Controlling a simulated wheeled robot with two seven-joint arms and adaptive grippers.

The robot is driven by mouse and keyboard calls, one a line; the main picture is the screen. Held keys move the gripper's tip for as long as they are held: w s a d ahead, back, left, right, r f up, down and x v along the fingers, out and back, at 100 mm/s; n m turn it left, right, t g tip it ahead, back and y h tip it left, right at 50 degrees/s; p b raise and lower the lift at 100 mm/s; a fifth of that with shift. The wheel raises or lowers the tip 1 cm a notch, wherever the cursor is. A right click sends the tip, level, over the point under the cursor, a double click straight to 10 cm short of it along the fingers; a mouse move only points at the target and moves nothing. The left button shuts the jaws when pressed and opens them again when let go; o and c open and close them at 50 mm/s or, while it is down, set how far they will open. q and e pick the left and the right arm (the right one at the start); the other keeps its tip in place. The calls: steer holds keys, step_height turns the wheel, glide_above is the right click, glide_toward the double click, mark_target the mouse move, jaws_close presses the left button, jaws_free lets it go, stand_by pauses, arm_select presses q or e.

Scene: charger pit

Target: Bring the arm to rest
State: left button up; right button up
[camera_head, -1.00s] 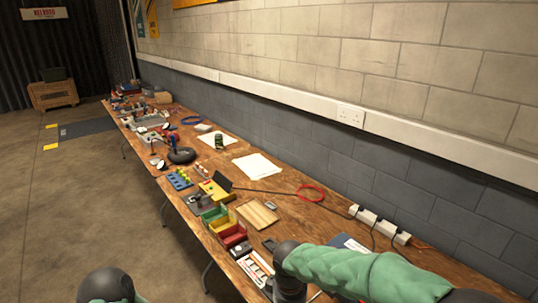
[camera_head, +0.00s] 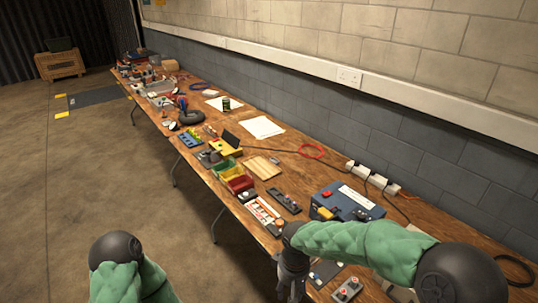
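My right arm comes in from the lower right in a green sleeve, with its dark wrist bent down over the front edge of the table. The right gripper (camera_head: 290,290) shows only as a dark shape at the bottom edge, and its fingertips cannot be made out. My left arm shows at the bottom left as a dark rounded joint and green sleeve, over the floor and apart from the table. The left gripper is outside the picture.
A long wooden table (camera_head: 292,170) runs along the wall. Near my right arm are a blue box (camera_head: 345,203), a small grey button box (camera_head: 347,289), a power strip (camera_head: 372,178) and colored bins (camera_head: 236,180). The concrete floor (camera_head: 90,185) at left is clear.

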steer(key=s+d+f+m+y, duration=0.1)
steer(key=s+f+m, duration=0.1)
steer(key=s+f, duration=0.3)
steer(key=s+d+f+m+y, duration=0.1)
steer(key=s+f+m, duration=0.2)
steer(key=f, duration=0.8)
steer(key=s+d+f+m+y, duration=0.1)
steer(key=s+f+m, duration=0.1)
steer(key=s+f, duration=0.6)
steer(key=shift+d+f+m+t+y, duration=0.3)
steer(key=shift+d+f+m, duration=0.1)
steer(key=shift+f, duration=0.15)
